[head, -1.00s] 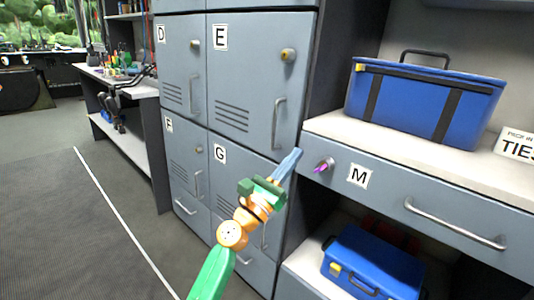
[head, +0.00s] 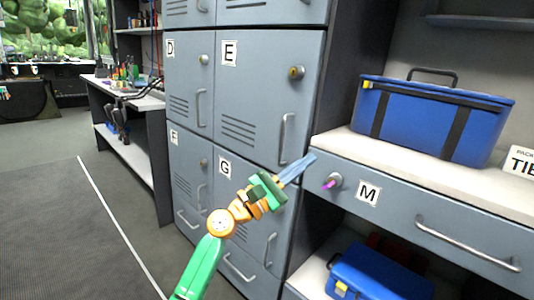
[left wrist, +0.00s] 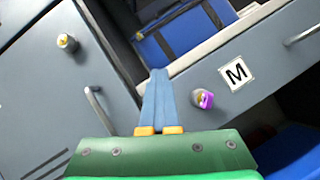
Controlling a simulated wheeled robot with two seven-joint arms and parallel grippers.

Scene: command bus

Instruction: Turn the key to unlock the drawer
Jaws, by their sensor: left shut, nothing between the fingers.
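A small purple key (head: 329,184) sits in the round lock at the left end of the grey drawer marked M (head: 400,205). The key also shows in the left wrist view (left wrist: 206,100), to the right of my fingers. My left gripper (head: 312,158) is shut and empty, its blue fingers together, up and to the left of the key and apart from it. In the left wrist view the shut fingertips (left wrist: 158,72) point toward the drawer's upper left corner. My right gripper is in no view.
A blue case (head: 430,118) stands on the white counter (head: 365,148) above the drawer. Another blue case (head: 375,275) is on the shelf below. Grey lockers (head: 262,95) with handles and locks stand to the left. The floor at the left is clear.

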